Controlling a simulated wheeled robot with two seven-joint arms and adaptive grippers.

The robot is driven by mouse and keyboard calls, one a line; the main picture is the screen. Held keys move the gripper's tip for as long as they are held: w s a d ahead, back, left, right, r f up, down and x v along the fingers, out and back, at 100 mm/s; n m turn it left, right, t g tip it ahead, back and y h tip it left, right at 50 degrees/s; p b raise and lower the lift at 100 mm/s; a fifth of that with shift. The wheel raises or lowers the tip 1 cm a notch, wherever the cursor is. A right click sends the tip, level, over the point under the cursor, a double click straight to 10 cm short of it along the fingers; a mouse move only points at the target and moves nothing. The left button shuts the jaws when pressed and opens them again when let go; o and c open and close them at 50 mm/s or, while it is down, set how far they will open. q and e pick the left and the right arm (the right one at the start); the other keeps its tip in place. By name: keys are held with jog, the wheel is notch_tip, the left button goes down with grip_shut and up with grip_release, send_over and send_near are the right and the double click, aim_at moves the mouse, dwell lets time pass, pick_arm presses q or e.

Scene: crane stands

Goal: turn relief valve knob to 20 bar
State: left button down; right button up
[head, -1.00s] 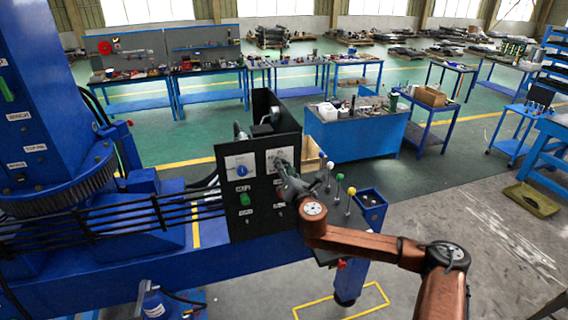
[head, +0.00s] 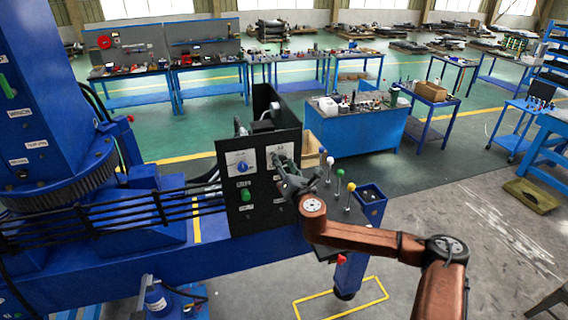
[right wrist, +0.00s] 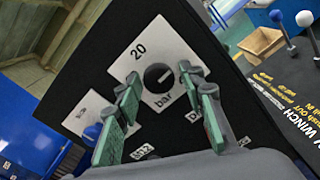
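The relief valve knob (right wrist: 158,76) is a dark round knob with a light pointer mark. It sits on a white plate (right wrist: 134,60) printed "20" and "bar", on a black panel (right wrist: 105,35). In the right wrist view the pointer mark leans up and right. My right gripper (right wrist: 165,88) is open, its green-padded fingers on either side of the knob; I cannot tell whether they touch it. In the head view my right gripper (head: 278,162) is at the panel's right plate (head: 282,150) and hides the knob. My left gripper is not in view.
A second plate with a blue knob (head: 242,167) is left of the gripper, with a green control (head: 245,195) below. Ball-topped levers (head: 339,173) stand close on the right. Black hoses (head: 130,208) run along the blue crane base. Workbenches stand farther back.

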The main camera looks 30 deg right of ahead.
jog(key=shift+o, duration=0.6)
jog(key=shift+r, duration=0.1)
jog(key=v, duration=1.2)
